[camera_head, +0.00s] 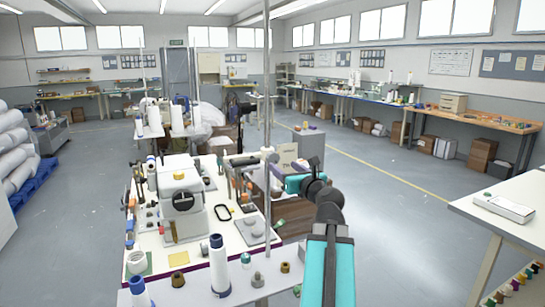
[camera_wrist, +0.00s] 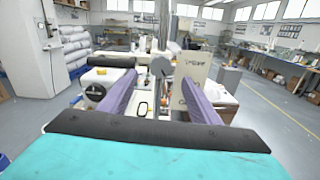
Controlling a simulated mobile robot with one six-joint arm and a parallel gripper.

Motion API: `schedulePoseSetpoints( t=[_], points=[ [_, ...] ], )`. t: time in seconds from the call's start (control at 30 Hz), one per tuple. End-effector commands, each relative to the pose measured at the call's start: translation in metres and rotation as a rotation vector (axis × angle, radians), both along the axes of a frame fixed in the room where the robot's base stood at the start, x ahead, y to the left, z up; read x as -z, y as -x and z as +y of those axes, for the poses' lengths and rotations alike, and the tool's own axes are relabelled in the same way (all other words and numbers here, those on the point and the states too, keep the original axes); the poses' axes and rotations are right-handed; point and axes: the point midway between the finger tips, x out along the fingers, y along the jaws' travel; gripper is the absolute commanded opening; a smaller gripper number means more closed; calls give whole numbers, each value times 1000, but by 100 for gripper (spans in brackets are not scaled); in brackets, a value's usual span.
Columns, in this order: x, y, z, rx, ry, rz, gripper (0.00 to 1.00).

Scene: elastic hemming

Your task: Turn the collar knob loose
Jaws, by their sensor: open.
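A grey vertical pole (camera_head: 267,90) rises from the near workbench. A small grey collar (camera_head: 268,155) sits on it, just beyond my gripper. In the wrist view a rounded grey part (camera_wrist: 161,66), which looks like the collar with its knob, shows between my fingertips. I cannot clearly tell knob from collar. My gripper (camera_wrist: 158,78) is open, its two purple fingers spread to either side of this part, with nothing held. I cannot tell how far the fingertips are from the knob. In the head view my own arm hides part of the bench's right side.
A white sewing machine (camera_head: 183,195) stands left of the pole on the cluttered workbench (camera_head: 150,243). Thread cones (camera_head: 219,265) stand near the front. A white table (camera_head: 505,218) is at right. The floor between is clear.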

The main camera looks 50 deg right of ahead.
Motion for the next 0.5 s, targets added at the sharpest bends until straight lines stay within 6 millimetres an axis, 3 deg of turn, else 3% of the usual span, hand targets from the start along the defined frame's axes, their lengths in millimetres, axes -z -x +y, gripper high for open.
schedulePoseSetpoints(
  t=[0.2, 0.5],
  points=[
    [-2, -8, -3, 1, -3, 1, 57],
    [-1, -41, -18, 1, -2, 2, 57]
  ],
)
